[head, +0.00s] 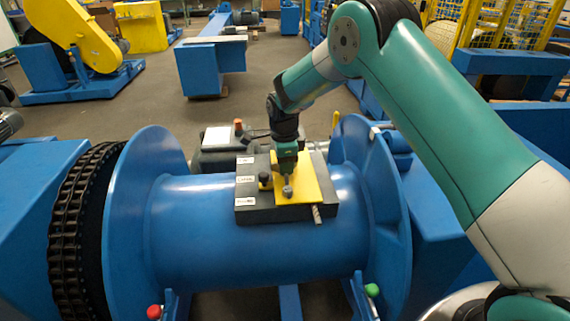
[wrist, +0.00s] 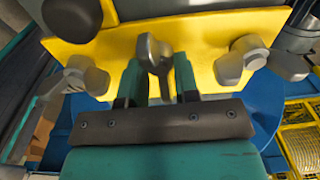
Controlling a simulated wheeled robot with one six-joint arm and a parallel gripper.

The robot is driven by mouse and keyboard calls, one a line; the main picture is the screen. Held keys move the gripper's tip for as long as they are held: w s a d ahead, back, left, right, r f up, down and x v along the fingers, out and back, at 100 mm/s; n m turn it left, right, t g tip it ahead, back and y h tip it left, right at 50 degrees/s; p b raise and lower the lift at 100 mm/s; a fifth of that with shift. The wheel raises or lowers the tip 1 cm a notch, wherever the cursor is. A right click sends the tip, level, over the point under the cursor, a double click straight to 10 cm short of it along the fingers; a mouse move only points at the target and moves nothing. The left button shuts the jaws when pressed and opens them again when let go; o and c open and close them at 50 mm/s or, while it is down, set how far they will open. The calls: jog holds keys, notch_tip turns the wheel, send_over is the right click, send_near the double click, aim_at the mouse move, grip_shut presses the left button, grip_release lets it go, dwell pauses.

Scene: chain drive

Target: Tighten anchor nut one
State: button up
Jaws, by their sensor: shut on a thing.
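A yellow plate (head: 313,178) lies on a dark grey block (head: 255,208) with white labels, above the blue drum (head: 200,230). My gripper (head: 287,176) points down at the plate. In the wrist view my gripper (wrist: 158,78) is shut on a grey wing-shaped nut (wrist: 152,46) at the plate's middle. A second grey nut (wrist: 240,58) stands to the right of it and a third nut (wrist: 82,76) to the left, both apart from my fingers. The labels are too small to read, so which nut is number one cannot be told.
A dark chain (head: 75,225) runs at the drum's left end. The drum's right flange (head: 385,200) rises beside the block. A red knob (head: 154,311) and a green knob (head: 371,290) stand at the front. Open floor (head: 150,115) lies behind.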

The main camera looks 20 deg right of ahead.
jog(key=shift+w+r, duration=0.1)
jog(key=shift+w, duration=0.05)
jog(key=o, duration=0.6)
jog(key=r, duration=1.1)
jog(key=r+b, duration=0.1)
jog(key=r, duration=0.5)
jog(key=shift+s+a+r, duration=0.15)
jog(key=shift+s+a, duration=0.15)
jog(key=shift+a, duration=0.05)
